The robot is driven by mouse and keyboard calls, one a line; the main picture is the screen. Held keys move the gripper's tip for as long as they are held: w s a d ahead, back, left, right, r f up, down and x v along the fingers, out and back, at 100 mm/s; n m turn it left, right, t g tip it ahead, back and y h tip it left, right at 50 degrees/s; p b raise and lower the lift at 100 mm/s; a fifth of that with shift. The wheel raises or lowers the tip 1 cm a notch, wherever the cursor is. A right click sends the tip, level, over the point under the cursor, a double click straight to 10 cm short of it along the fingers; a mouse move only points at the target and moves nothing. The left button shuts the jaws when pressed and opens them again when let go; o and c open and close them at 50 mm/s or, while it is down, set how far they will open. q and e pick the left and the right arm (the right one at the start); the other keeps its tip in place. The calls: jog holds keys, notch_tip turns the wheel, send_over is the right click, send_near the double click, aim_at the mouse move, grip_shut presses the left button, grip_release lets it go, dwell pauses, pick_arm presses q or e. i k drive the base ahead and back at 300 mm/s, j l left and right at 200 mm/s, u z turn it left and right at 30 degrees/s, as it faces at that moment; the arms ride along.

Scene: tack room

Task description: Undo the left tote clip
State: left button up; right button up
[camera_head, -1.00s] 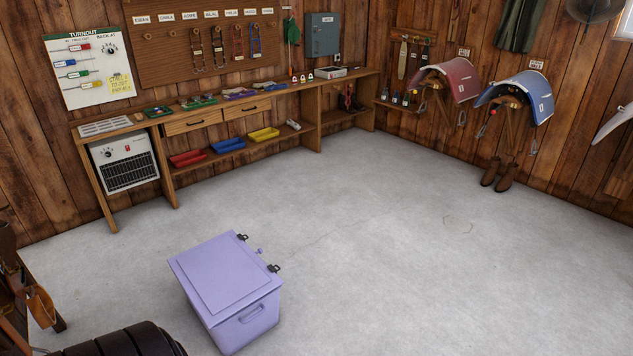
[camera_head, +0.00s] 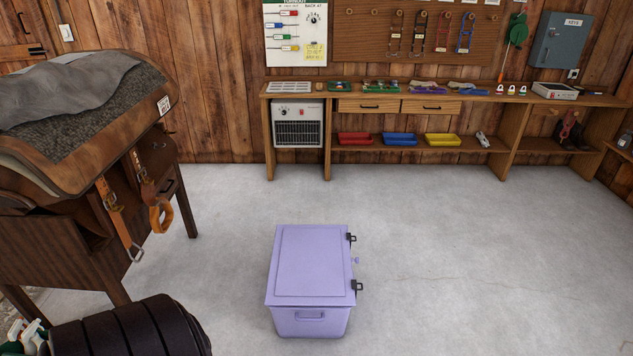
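A purple tote (camera_head: 310,265) with a closed lid stands on the floor at the lower middle. Its right side carries two black clips, a far one (camera_head: 351,238) and a near one (camera_head: 357,286). A small purple knob or latch (camera_head: 355,261) sits between them. A handle (camera_head: 310,316) shows on the tote's near end. The clips are too small to tell whether they are fastened. Neither of my grippers is in view.
A dark padded roll (camera_head: 130,330) lies at the lower left, in front of a wooden stand with a saddle (camera_head: 80,120) and hanging straps. A wooden workbench (camera_head: 385,103) runs along the back wall. Grey floor (camera_head: 480,260) is clear right of the tote.

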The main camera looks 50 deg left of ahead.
aim_at(354, 284)
jog(key=i+l+u, duration=0.2)
jog(key=u, duration=0.2)
jog(key=i+l+u, duration=0.15)
jog(key=l+u, duration=0.25)
jog(key=i+l+u, duration=0.1)
jog(key=l+u, duration=1.05)
jog(key=i+l+u, duration=0.15)
jog(key=l, duration=0.25)
jog(key=i+l, duration=0.3)
jog(key=i, duration=0.25)
jog(key=i+l+u, duration=0.1)
jog(key=i+l, duration=0.25)
jog(key=i, duration=0.15)
jog(key=i+l, duration=0.35)
jog(key=i, duration=0.2)
jog(key=u, duration=0.05)
